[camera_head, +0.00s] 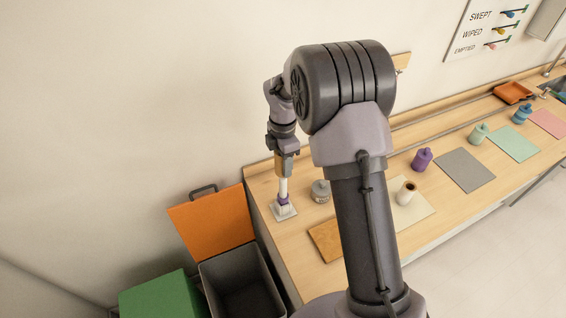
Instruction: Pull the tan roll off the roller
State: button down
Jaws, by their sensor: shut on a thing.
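The roller (283,187) stands upright on the wooden counter's left end. It has a white shaft, a purple lower part and a pale square base (284,212). The tan roll (289,163) is at the top of the white shaft, with bare white showing below it. My gripper (284,160) points down and is shut on the tan roll. The fingers are small and partly merge with the roll in this view. I cannot tell whether the roll is still around the shaft or just above it.
A grey jar (320,191) stands close right of the roller. A brown board (325,241) lies in front, partly behind my arm. An open grey bin (238,283) with an orange lid (212,223) and a green bin (158,297) stand left of the counter.

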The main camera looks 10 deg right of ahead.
aim_at(278, 159)
dwell(0.3)
jog(key=shift+r+p, duration=1.8)
jog(key=shift+r, duration=0.2)
